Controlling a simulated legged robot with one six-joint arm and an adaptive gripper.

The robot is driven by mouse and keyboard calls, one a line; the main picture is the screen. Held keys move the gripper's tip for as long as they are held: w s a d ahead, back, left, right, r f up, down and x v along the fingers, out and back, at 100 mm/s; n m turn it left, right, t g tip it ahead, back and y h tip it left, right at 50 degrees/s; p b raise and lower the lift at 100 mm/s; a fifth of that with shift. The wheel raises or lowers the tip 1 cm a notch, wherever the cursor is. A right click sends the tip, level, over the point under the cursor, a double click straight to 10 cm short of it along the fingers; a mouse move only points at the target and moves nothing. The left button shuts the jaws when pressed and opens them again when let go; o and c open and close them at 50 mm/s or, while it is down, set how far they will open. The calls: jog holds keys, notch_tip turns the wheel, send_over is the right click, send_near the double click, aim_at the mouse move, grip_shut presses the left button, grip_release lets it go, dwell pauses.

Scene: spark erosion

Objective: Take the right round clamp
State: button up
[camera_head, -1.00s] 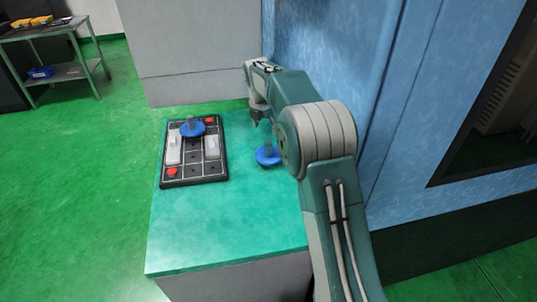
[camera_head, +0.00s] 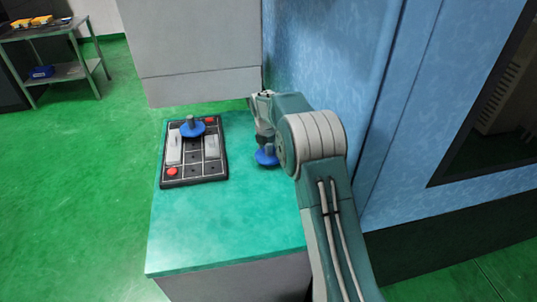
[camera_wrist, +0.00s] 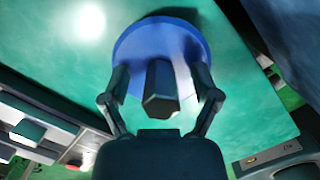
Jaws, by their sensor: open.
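The right round clamp (camera_head: 266,158) is a blue disc with a grey post, standing on the green table top beside the arm. In the wrist view its blue disc (camera_wrist: 202,45) and grey hexagonal post (camera_wrist: 160,90) fill the middle. My gripper (camera_wrist: 161,85) is open, with one finger on each side of the post; gaps show between the fingers and the post. In the head view my gripper (camera_head: 266,143) is directly above the disc and hides most of the post. A second round clamp (camera_head: 192,128), also blue with a grey post, sits on the black panel to the left.
The black panel (camera_head: 193,181) carries pale blocks and red round parts. The green table (camera_head: 225,225) is bare in front. A blue machine wall (camera_head: 325,60) stands close to the arm's right. A trolley (camera_head: 75,70) stands far left.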

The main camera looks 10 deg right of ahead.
grip_shut()
notch_tip(320, 180, up, 4)
jog(key=shift+f, duration=0.25)
jog(key=w+a+r, duration=0.3)
jog(key=a+r, duration=0.6)
jog(key=a, duration=0.4)
jog(key=shift+a+r, duration=0.3)
jog(key=shift+a, duration=0.05)
